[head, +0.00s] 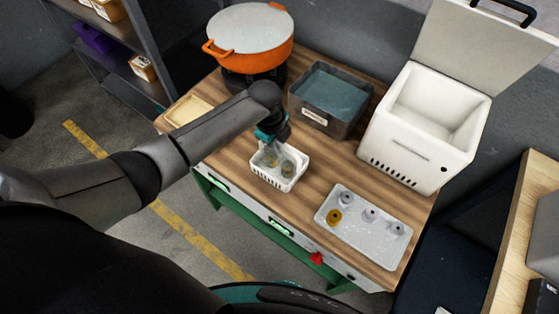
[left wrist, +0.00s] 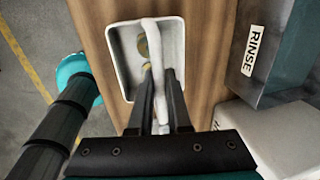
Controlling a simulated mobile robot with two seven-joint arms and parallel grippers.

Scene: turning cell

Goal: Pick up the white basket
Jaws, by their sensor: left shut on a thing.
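The white basket (head: 275,181) is at the front middle of the wooden bench, upright, with small yellowish parts inside. I cannot tell whether it touches the bench top. My left gripper (head: 274,144) comes down from above and is shut on the basket's handle. In the left wrist view the basket (left wrist: 113,60) lies below the fingers (left wrist: 160,78), and its white handle (left wrist: 151,50) runs up between them. The fingers hide part of the basket. My right gripper is not in view.
The grey rinse tank (head: 343,124) stands just behind the basket. An orange pot (head: 255,60) is at the back left, and a white box (head: 405,150) with its lid raised is at the right. A pale tray (head: 362,243) with several small parts is at the front right.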

